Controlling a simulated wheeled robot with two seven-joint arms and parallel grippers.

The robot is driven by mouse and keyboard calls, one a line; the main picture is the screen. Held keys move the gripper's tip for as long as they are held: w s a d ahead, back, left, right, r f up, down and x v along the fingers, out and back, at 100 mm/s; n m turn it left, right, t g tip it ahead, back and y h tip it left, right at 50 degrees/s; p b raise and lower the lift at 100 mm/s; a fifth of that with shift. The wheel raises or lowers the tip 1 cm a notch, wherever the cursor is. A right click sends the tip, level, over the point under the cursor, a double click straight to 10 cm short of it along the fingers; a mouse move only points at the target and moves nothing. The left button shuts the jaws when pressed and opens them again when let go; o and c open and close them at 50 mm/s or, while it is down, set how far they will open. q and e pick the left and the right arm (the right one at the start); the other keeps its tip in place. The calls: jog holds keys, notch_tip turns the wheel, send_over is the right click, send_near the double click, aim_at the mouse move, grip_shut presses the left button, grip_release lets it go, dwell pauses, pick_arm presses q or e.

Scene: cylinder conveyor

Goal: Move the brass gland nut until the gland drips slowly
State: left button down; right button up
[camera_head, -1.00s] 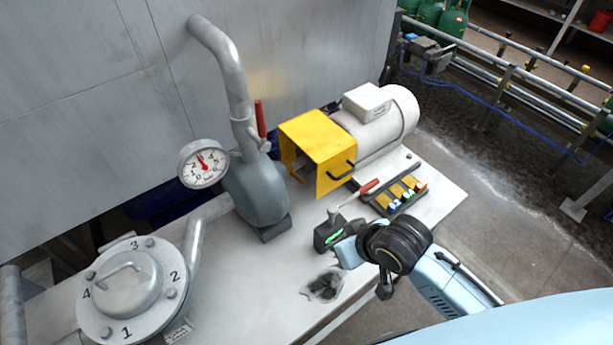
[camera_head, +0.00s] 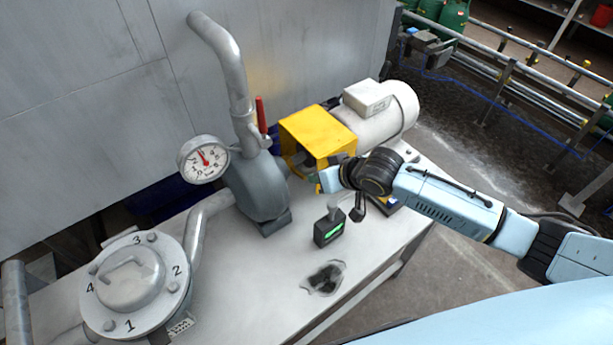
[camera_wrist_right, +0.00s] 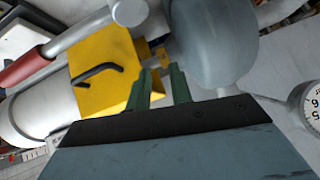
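The brass gland nut (camera_wrist_right: 163,56) shows small in the right wrist view, between the yellow guard (camera_wrist_right: 100,72) and the grey pump body (camera_wrist_right: 212,40). In the head view the guard (camera_head: 318,136) and pump body (camera_head: 258,188) show, but I cannot make out the nut behind my gripper. My right gripper (camera_head: 322,178) is in front of the gap between pump and guard. In the wrist view its two green fingers (camera_wrist_right: 166,88) stand apart with nothing between them, tips just short of the nut. My left gripper is not in view.
A black box with a green display (camera_head: 330,230) stands on the bench (camera_head: 255,285) near a dark stain (camera_head: 325,278). The gauge (camera_head: 203,159), red lever (camera_head: 261,115) and motor (camera_head: 385,115) surround the pump.

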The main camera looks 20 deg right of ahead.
aim_at(305, 177)
jog(key=x, duration=0.7)
jog(key=shift+f+b, duration=0.1)
jog(key=shift+b, duration=0.25)
jog(key=shift+c, duration=0.3)
grip_shut()
